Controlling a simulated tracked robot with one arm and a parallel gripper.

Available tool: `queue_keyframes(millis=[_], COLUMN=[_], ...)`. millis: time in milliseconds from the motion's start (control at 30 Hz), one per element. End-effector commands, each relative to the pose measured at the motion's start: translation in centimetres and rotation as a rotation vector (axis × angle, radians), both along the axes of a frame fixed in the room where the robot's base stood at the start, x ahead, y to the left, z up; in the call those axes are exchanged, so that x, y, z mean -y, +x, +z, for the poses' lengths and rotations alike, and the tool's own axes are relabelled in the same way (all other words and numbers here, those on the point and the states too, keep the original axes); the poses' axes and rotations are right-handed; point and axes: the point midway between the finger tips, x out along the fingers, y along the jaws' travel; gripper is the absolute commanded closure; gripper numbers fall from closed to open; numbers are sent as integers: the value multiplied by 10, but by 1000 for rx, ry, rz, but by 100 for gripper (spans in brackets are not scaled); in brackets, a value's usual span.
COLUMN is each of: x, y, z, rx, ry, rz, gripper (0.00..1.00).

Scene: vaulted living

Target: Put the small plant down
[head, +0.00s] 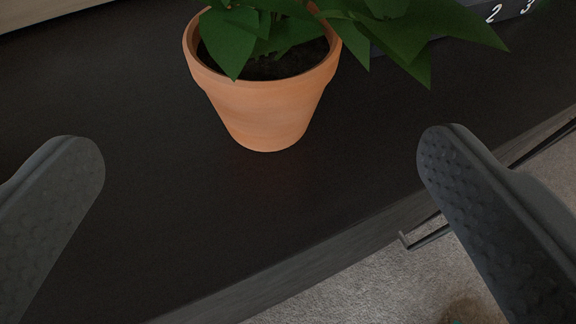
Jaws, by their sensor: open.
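The small plant is in a terracotta pot (265,105) with dark soil and broad green leaves (270,30). It stands upright on a dark wooden surface (190,200), in the upper middle of the head view. The top of the plant is cut off by the picture's edge. My gripper (260,155) is open, with one grey finger at the left and one at the right. The fingers are wide apart and neither touches the pot. The pot lies beyond the fingertips, between their directions.
A dark object with white numerals (493,14) is at the upper right, partly behind the leaves. The surface's front edge (330,262) runs diagonally, with a thin dark handle (425,234) below it. Grey carpet (370,290) lies below. The surface left of the pot is clear.

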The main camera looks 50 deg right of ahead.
Motion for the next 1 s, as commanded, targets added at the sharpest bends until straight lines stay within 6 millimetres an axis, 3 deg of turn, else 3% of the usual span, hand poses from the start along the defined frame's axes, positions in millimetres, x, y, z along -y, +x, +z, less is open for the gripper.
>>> queue_keyframes(millis=[333,467,567,733,867,1000], x=[-3,-12,-27,-55,-66,-67], y=[-1,18,44,81,86,73], z=[3,24,65,166,249,336], rx=[4,41,101,211,274,315], ry=[6,73,170,322,377,383], rz=[4,48,131,323,473,620], gripper=[4,4,4,4,4,4])
